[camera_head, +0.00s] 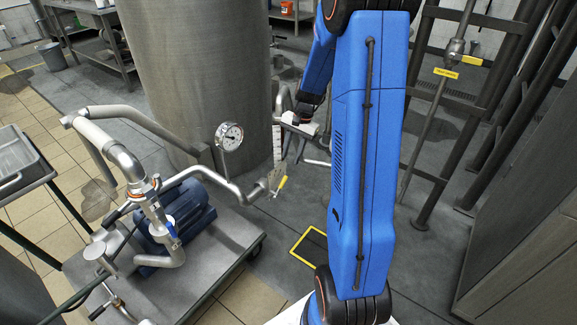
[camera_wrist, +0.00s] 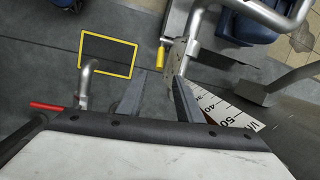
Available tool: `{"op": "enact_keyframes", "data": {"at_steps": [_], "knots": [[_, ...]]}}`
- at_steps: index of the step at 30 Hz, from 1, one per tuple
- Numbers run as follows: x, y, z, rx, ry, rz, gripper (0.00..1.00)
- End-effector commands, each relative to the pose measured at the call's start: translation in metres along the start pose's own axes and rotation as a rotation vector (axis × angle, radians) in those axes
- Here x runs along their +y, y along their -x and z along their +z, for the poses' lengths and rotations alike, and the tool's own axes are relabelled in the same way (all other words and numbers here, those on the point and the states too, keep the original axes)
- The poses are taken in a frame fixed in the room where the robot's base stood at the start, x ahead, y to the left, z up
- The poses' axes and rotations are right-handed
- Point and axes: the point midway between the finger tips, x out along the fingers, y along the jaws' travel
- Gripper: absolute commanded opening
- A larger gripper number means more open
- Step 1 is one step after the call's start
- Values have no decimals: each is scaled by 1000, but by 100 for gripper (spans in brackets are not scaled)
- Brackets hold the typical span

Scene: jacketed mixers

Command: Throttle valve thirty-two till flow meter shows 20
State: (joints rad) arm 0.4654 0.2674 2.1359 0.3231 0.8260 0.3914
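A valve with a yellow lever (camera_head: 281,183) sits at the end of the pump cart's pipe; its lever also shows in the wrist view (camera_wrist: 160,57). A white graduated scale (camera_head: 277,145) stands just above it. In the wrist view the scale (camera_wrist: 225,110) shows a 50 and smaller marks, partly hidden by a finger; I cannot read its level. A round dial gauge (camera_head: 229,136) stands left of it, too small to read. My gripper (camera_head: 292,158) is near the scale, above the yellow lever. In the wrist view its fingers (camera_wrist: 158,80) are apart and empty. No valve number is readable.
A second valve (camera_head: 455,50) with a yellow lever and yellow tag is on the upright pipe at right. A red lever (camera_wrist: 46,106) is beside my gripper. A big tank (camera_head: 190,70) stands behind the pump cart (camera_head: 205,265). A yellow-edged floor square (camera_head: 312,246) is clear.

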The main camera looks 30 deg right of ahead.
Motion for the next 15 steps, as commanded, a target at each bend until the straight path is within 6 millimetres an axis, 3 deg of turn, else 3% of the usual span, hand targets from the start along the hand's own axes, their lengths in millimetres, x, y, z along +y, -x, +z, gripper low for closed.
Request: {"op": "enact_keyframes", "data": {"at_steps": [6, 15], "knots": [[0, 33, 0, 1, -1, -1, 32], [0, 45, 0, -1, -1, 1, 32]]}}
